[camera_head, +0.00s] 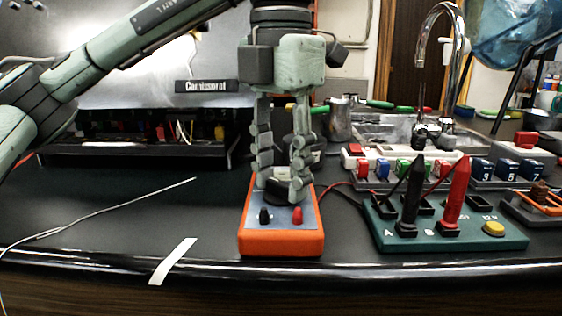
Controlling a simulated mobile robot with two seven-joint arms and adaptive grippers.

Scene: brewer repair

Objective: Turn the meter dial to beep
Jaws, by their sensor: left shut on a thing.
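The orange meter (281,243) sits on the black counter near its front edge, with a grey face, a black jack and a red jack (297,216) at its front. Its black dial (279,191) shows partly between my fingertips. My left gripper (283,187) points straight down over the meter and is shut on the dial, its fingers on both sides of it. The dial's pointer and any markings around it are hidden by the fingers. My right gripper is not in view.
A green board (450,235) holds upright black (411,195) and red (456,192) probes at the right. Red and black leads run from the meter. A white strip (173,261) and a thin cable lie left. A faucet (436,70) stands behind.

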